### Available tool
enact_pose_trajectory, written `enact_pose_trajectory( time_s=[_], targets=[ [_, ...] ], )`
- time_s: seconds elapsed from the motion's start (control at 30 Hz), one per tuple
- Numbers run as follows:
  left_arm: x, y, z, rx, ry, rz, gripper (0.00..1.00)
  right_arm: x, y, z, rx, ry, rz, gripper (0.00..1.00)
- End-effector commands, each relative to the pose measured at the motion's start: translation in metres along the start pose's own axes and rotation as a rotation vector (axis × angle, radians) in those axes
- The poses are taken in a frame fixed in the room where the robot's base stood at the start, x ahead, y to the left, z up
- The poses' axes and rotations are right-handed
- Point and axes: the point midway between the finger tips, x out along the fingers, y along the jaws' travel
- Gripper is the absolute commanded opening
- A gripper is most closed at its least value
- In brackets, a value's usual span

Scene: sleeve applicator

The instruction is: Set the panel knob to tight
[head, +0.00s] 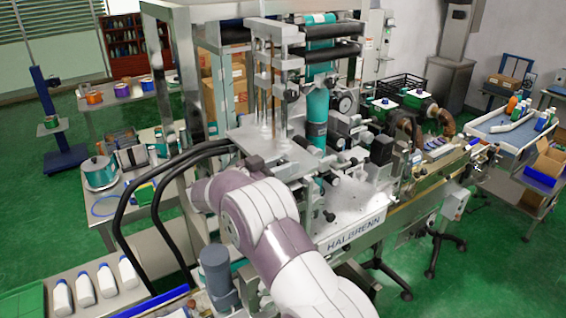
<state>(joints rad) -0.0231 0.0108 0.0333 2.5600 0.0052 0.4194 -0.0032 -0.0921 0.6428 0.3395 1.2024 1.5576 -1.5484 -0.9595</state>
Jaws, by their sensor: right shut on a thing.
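My right arm comes in from the bottom middle and bends at the front of the sleeve machine (350,232) marked HALBRENN. Its right gripper (256,165) shows only as a small dark grey part beyond the pale wrist, at the left end of the machine's metal deck. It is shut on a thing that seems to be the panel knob. The knob, its marks and the fingertips are hidden by my arm, so its setting cannot be read. My left gripper is not in view.
Black hoses (150,205) arch left of my arm. White bottles (105,282) stand on the conveyor at lower left. A teal cylinder (317,110) and steel posts rise behind the deck. Green floor is open at lower right.

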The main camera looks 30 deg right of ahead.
Motion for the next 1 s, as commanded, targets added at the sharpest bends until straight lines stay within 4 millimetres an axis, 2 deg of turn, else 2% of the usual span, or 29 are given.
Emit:
enact_pose_trajectory(
  time_s=[0.03, 0.67, 0.7, 0.73, 0.77, 1.0],
  targets=[
    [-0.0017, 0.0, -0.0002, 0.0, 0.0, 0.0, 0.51, 0.0003, -0.0011, -0.0058, 0.011, 0.006, 0.012, 0.03],
    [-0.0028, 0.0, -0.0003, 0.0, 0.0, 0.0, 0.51, 0.0008, -0.0006, -0.0073, 0.014, 0.008, 0.056, 0.03],
    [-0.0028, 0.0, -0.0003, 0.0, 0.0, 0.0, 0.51, 0.0008, -0.0006, -0.0074, 0.014, 0.008, 0.056, 0.43],
    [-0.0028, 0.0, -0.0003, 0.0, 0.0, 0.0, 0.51, 0.0008, -0.0005, -0.0075, 0.014, 0.008, 0.056, 0.53],
    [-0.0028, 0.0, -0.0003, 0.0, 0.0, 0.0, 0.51, 0.0008, -0.0005, -0.0075, 0.014, 0.008, 0.057, 0.57],
    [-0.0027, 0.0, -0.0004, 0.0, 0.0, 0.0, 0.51, 0.001, 0.0002, -0.0062, 0.01, 0.007, 0.059, 0.57]
  ],
)
